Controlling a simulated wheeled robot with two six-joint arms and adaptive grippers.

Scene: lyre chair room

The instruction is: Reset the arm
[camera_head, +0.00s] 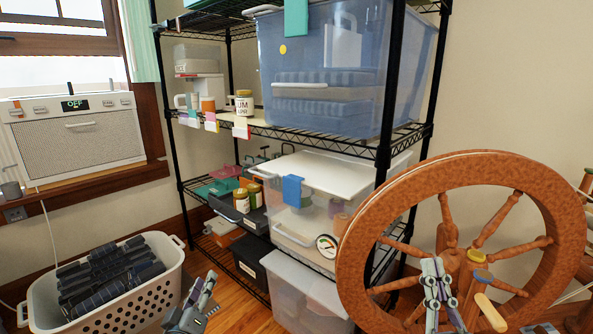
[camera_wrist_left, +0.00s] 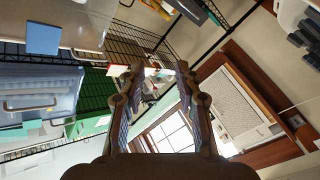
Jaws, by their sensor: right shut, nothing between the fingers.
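My left gripper (camera_head: 205,290) is at the bottom of the head view, just right of the laundry basket and in front of the shelf rack. In the left wrist view its two fingers (camera_wrist_left: 159,72) stand apart with nothing between them, so it is open. My right gripper (camera_head: 435,275) is in front of the wooden spinning wheel (camera_head: 365,215), at the lower right of the head view. Its fingers are together and hold nothing. I cannot tell whether it touches the wheel.
A black wire shelf rack (camera_head: 385,150) carries clear bins, jars and a blue-tinted tub (camera_head: 350,90). A white laundry basket (camera_head: 170,285) with dark folded cloth stands at the lower left. A window air conditioner (camera_head: 75,135) is behind it. Little floor is free.

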